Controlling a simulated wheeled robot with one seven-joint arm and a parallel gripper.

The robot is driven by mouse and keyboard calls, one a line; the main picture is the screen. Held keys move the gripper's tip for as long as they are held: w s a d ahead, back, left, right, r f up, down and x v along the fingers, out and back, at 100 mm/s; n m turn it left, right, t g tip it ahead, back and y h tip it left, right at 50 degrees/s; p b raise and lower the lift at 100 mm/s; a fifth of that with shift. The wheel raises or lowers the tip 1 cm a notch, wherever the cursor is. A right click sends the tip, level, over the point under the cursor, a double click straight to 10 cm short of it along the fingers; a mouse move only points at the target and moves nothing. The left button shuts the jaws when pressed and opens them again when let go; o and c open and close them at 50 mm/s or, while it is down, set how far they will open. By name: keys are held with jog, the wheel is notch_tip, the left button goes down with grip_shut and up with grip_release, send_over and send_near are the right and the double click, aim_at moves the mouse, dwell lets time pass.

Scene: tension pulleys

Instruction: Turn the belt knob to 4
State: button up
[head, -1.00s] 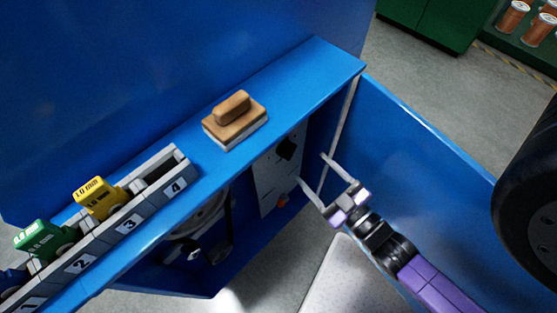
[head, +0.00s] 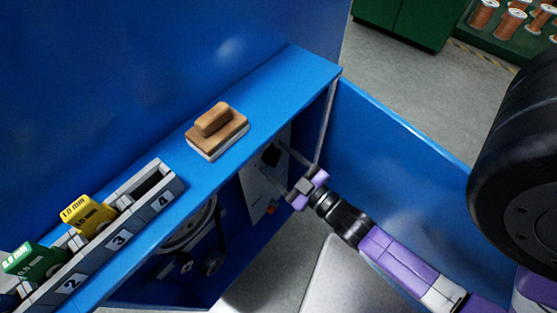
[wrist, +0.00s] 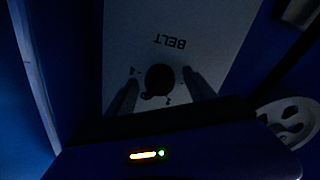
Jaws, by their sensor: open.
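The belt knob is black and sits on a pale panel (head: 259,190) inside the blue cabinet. It shows in the head view (head: 271,155) and in the wrist view (wrist: 159,80), under an upside-down BELT label (wrist: 170,41). Small marks surround the knob, too dark to read surely, so its setting cannot be told. My gripper (head: 277,170) is open and faces the panel. In the wrist view its two fingers (wrist: 160,88) stand on either side of the knob, with dark gaps between; whether they touch it or the panel cannot be told.
A blue door (head: 400,145) stands open right of my arm. A blue shelf (head: 285,80) above carries a wooden-handled block (head: 217,130) and a numbered rack (head: 150,205) with yellow (head: 88,215) and green (head: 38,262) pieces. Pulleys (head: 188,235) sit lower left inside the cabinet.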

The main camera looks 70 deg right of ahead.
jog(key=c, duration=1.3)
jog(key=shift+c, duration=0.3)
jog(key=shift+r+m+p, duration=0.1)
jog(key=shift+m+p, duration=0.4)
jog(key=shift+m, duration=0.5)
jog(key=m+p, duration=0.3)
jog(key=m, duration=0.1)
jog(key=shift+a+r, duration=0.1)
jog(key=m+p, duration=0.1)
jog(key=m, duration=0.4)
jog(key=shift+g+y, duration=0.4)
jog(key=shift+m, duration=0.3)
